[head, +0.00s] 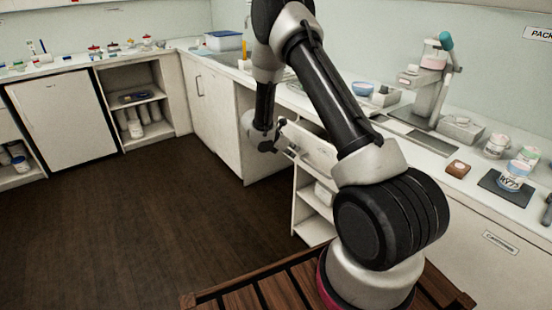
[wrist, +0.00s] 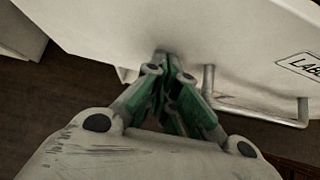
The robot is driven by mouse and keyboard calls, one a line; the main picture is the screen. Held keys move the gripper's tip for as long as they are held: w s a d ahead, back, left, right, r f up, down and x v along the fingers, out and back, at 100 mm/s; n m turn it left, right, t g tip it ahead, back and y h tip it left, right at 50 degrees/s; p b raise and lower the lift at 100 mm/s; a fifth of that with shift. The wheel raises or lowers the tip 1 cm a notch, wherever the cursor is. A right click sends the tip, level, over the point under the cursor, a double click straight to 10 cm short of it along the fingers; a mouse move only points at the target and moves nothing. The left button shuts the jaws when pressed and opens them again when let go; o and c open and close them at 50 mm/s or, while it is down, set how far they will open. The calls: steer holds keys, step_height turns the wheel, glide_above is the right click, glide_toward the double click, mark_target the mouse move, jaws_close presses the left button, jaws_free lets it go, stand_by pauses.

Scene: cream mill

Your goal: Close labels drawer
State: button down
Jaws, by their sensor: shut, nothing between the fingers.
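The labels drawer (head: 312,148) has a white front and stands out from the counter unit, above open shelves. Its front fills the upper part of the wrist view (wrist: 235,45), with a partly cut-off label (wrist: 308,68) at the right. Its grey bar handle (wrist: 258,113) runs along the lower right of that front. My gripper (head: 284,143) is at the left end of the drawer front. In the wrist view my gripper (wrist: 166,62) is shut and empty, with its fingertips at the front, left of the handle. I cannot tell whether they touch.
A cream cabinet (head: 210,95) stands left of the drawer, and open shelves (head: 313,205) lie below it. A label press (head: 430,80) and several jars (head: 497,146) stand on the counter. The dark wooden floor (head: 160,200) is clear.

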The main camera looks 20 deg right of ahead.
steer(key=d, duration=0.3)
steer(key=w+d, duration=0.1)
steer(key=d, duration=0.4)
steer(key=shift+w+d, duration=0.35)
steer(key=shift+w, duration=0.05)
steer(key=shift+d, duration=0.15)
steer(key=shift+r, duration=0.15)
